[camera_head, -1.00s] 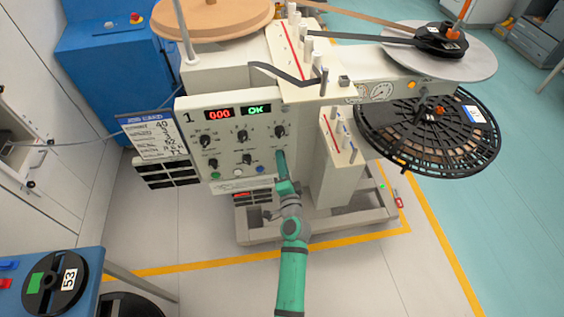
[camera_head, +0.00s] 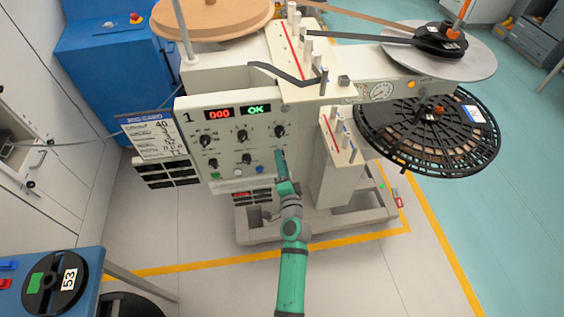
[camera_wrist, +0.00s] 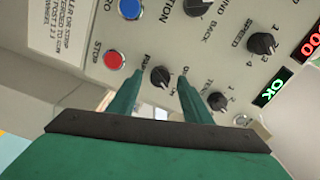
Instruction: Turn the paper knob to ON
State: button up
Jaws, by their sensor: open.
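The paper knob (camera_wrist: 160,77) is a small black knob on the cream control panel (camera_head: 198,128). In the wrist view it lies between my two green fingertips, with a visible gap on each side. My gripper (camera_wrist: 160,74) is open. I cannot tell how deep the fingertips reach beside the knob. Its pointer direction is too small to read surely. Part of a label shows near the right fingertip. In the head view my gripper (camera_head: 280,156) is at the panel's lower right and hides the knob.
A red stop button (camera_wrist: 114,60) is just left of my left finger in the wrist view. A black tension knob (camera_wrist: 218,101) lies to the right, and a speed knob (camera_wrist: 262,44) further up. The display (camera_head: 255,109) reads OK. A black reel (camera_head: 375,125) is at the right.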

jog(key=s+d, duration=0.1)
jog(key=s, duration=0.9)
jog(key=shift+s+d, duration=0.2)
jog(key=shift+d, duration=0.15)
jog(key=s+f+n+g+h, duration=0.1)
jog(key=s+f+n, duration=0.15)
jog(key=s, duration=0.65)
jog(key=s+f+n+g+h, duration=0.1)
jog(key=s+f+n+h, duration=0.15)
jog(key=s, duration=0.75)
jog(key=s+a+r+n, duration=0.1)
jog(key=s+r+n, duration=0.3)
jog(key=s, duration=0.5)
jog(key=s+a+r+n, duration=0.1)
jog(key=s+r+n, duration=0.2)
jog(key=s, duration=0.6)
notch_tip(320, 180, up, 2)
jog(key=shift+s+r+n+y, duration=0.1)
jog(key=shift+s+n+y, duration=0.25)
jog(key=shift+n, duration=0.05)
